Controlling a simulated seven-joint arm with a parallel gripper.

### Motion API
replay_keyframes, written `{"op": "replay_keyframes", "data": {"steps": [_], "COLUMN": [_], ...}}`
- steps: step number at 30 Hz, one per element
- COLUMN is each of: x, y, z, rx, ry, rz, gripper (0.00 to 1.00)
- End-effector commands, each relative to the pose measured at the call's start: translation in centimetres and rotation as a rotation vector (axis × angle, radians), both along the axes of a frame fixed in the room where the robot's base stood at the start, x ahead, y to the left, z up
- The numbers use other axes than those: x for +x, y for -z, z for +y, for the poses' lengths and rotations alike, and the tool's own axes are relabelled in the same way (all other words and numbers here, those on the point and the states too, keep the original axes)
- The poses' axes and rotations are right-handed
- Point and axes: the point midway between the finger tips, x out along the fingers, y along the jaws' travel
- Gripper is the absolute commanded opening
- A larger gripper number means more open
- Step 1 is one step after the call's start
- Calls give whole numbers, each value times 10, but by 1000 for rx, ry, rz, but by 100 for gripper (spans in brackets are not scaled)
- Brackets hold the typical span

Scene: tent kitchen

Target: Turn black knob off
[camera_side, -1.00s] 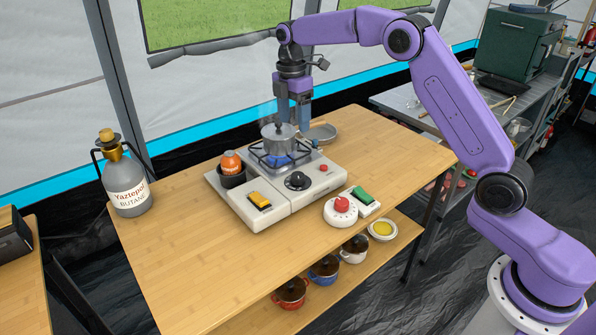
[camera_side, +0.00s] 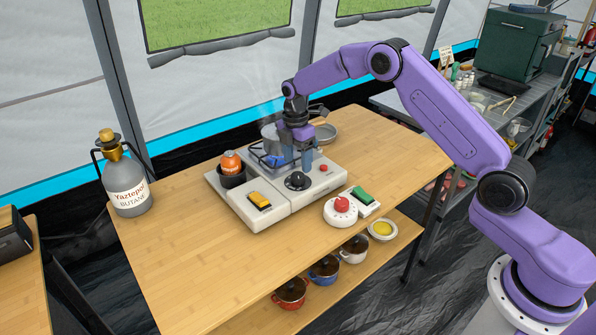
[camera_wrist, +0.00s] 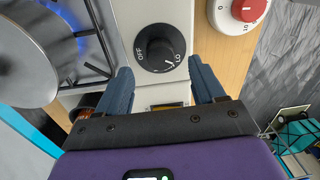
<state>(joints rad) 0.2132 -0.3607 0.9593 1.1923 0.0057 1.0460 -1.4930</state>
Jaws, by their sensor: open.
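The black knob (camera_side: 297,181) is on the front panel of the white stove (camera_side: 257,218). In the wrist view the black knob (camera_wrist: 160,52) shows OFF at its left and LO at its lower right, and its white mark points toward LO. A blue flame (camera_wrist: 66,48) burns under the pot (camera_wrist: 25,55). My gripper (camera_side: 298,160) is above the stove, just behind the knob in the side view. In the wrist view its two blue fingers (camera_wrist: 160,82) are apart, on either side of the knob's lower edge, with nothing between them that I can see held.
The metal pot (camera_side: 270,135) stands on the burner, partly behind my gripper. A white timer with a red knob (camera_side: 342,206) and a green-topped block (camera_side: 363,195) sit at the front right.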

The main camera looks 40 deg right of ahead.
Motion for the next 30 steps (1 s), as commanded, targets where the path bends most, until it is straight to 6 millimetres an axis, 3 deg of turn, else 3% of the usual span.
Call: {"op": "replay_keyframes", "data": {"steps": [3, 9, 20, 21, 26, 30], "x": [-2, -3, -3, -3, -3, -2], "y": [20, 40, 45, 45, 45, 45], "z": [-1, -1, 0, 0, 0, 0], "rx": [0, 0, 0, 0, 0, 0], "ry": [1, 1, 1, 1, 1, 2], "rz": [3, 1, -1, -1, -1, -1], "gripper": [68, 68, 68, 65, 13, 12]}}
